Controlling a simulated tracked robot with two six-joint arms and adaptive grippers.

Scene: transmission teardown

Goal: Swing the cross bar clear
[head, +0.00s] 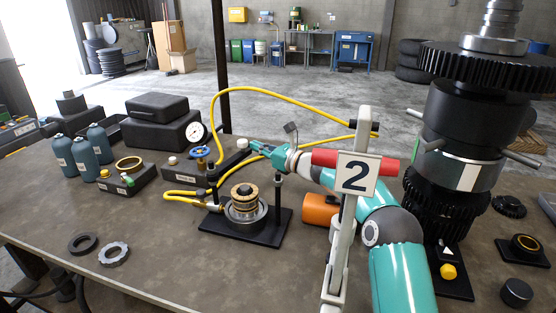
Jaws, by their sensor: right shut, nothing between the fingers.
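A black stand (268,236) on the table holds a stack of brass and steel rings (244,207) between two dark posts. A dark bar (233,164), which looks like the cross bar, extends from the top of the left post back and to the right, ending near a pale cap. It lies behind the ring stack in the picture, not over its top. My right gripper (255,145) points left, close to the bar's far end. Its fingers are shut and empty; I cannot tell whether they touch the bar. My left gripper is not in view.
A post with a number 2 sign (358,174) stands before my right arm. A tall gear stack (462,140) is on the right. Yellow hose (290,94) loops behind the stand. A gauge (197,132) and blue valve (199,151) stand left. The front table is mostly clear.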

